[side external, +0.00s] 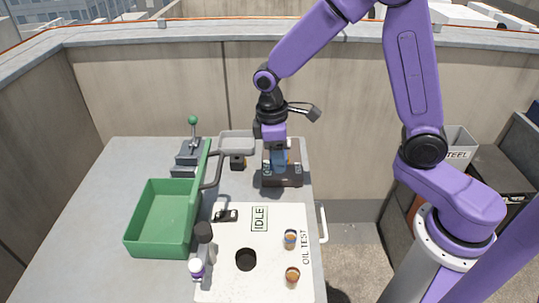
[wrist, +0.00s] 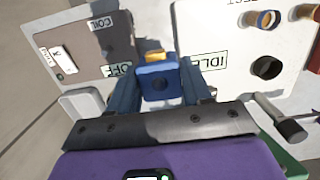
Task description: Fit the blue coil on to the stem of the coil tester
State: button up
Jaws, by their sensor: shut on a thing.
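The blue coil (wrist: 158,82) sits between the two fingers of my gripper (wrist: 162,88) in the wrist view, and the gripper is shut on it. A brass-yellow piece (wrist: 155,57) shows just beyond the coil; I cannot tell whether it is the stem or part of the coil. The coil tester (wrist: 88,45) is a dark box with COIL and OFF labels and a white switch plate, beyond and left of the coil. In the side view my gripper (side external: 277,160) points down at the tester (side external: 283,181). The fingers mostly hide the coil and the stem there.
A white OIL TEST board (side external: 230,275) with an IDLE sign and copper-coloured cups lies in front.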

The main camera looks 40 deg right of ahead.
jog(key=w+d+f, duration=0.1)
jog(key=w+d, duration=0.1)
jog(key=w+d+f, duration=0.1)
jog(key=d, duration=0.2)
jog(key=w+d+f, duration=0.1)
jog(key=w+d, duration=0.1)
jog(key=d, duration=0.1)
jog(key=shift+w+f, duration=0.15)
jog(key=shift+w, duration=0.2)
jog(key=shift+f, duration=1.9)
jog(key=shift+f, duration=1.3)
jog(key=o, duration=1.3)
jog(key=r, duration=0.5)
jog(key=w+a+r, duration=0.1)
jog(key=r, duration=1.1)
jog(key=shift+w+a+r, duration=0.2)
jog(key=shift+w, duration=0.05)
